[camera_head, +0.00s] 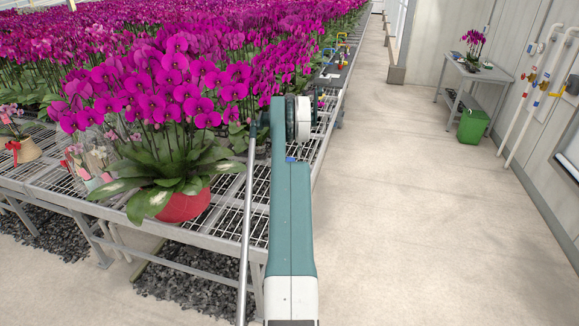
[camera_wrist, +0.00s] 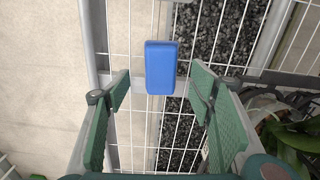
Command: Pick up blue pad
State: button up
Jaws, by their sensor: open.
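The blue pad (camera_wrist: 160,68) is a small rounded block lying on the white wire mesh of the bench in the wrist view. It sits just ahead of the fingertips, near the middle of the gap between them. My gripper (camera_wrist: 160,88) is open and empty, with green ridged pads on both fingers. In the head view a small bit of blue (camera_head: 291,160) shows beside my arm on the bench; my arm hides most of that area and the fingers.
Orchids crowd the wire bench (camera_head: 232,185), and a large orchid in a red pot (camera_head: 184,206) stands left of my arm. Leaves (camera_wrist: 290,140) are close to the right finger. The concrete aisle is clear; a side table (camera_head: 478,72) and green bin (camera_head: 473,127) stand far right.

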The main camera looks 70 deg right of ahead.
jog(key=shift+d+f+b, duration=0.1)
jog(key=shift+f+b, duration=0.5)
jog(key=shift+f, duration=2)
jog(key=shift+c, duration=0.4)
jog(key=c, duration=0.9)
